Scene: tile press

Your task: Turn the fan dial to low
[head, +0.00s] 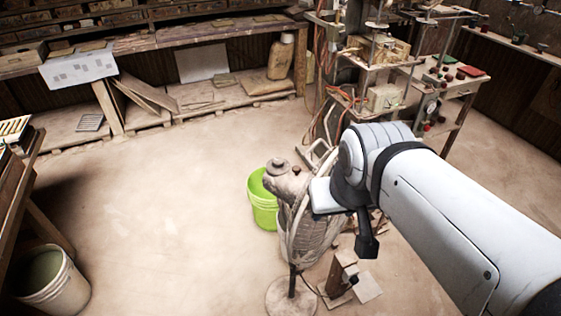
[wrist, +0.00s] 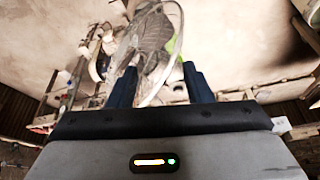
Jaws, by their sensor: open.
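A dusty standing fan (head: 305,222) with a wire cage stands on a round base at the middle of the head view. A rounded knob-like part (head: 278,164) sits on top of its motor housing; I cannot tell whether it is the dial, and no setting marks are readable. My gripper (head: 367,243) is beside the fan's right side, overlapping it in the picture, with one dark finger pointing down. In the wrist view my gripper (wrist: 156,70) is open, its two fingers apart and nothing held. The fan (wrist: 152,38) shows beyond and between them.
A lime green bucket (head: 263,205) stands behind the fan. A wooden block stand (head: 341,277) is on the floor at the fan's right. A machine bench (head: 385,95) with hoses stands behind. A pale bucket (head: 52,280) is at lower left.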

